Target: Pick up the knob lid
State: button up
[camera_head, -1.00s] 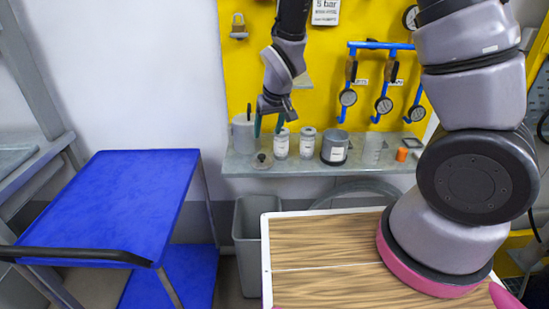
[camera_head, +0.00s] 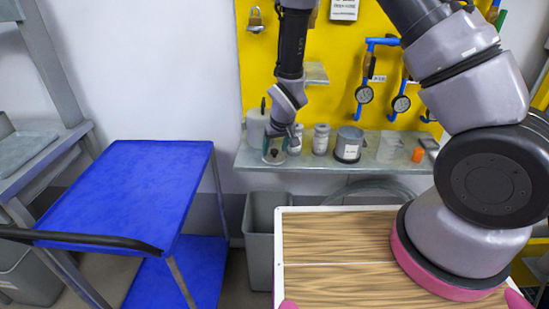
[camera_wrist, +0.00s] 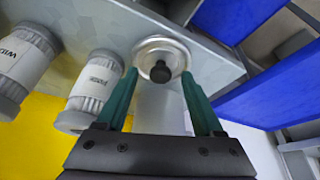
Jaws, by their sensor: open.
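The knob lid (camera_wrist: 172,51) is a round, shallow metal lid with a black knob in its middle. It lies on the grey shelf (camera_wrist: 225,68) near its edge. In the head view the lid (camera_head: 274,157) is small and partly covered by my gripper (camera_head: 281,143). In the wrist view my gripper (camera_wrist: 158,88) is open, with its two green fingers pointing toward the lid, one on each side of the knob. I cannot tell whether the fingertips touch the lid.
Two labelled jars (camera_wrist: 96,85) (camera_wrist: 25,60) stand close beside the lid. A pale cylindrical container (camera_head: 255,128) is behind it. A grey pot (camera_head: 348,145) and an orange item (camera_head: 418,154) are further right on the shelf. A blue cart (camera_head: 130,190) stands at left.

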jog(key=shift+f, duration=0.1)
jog(key=shift+c, duration=0.3)
grip_shut()
jog(key=shift+r, duration=0.2)
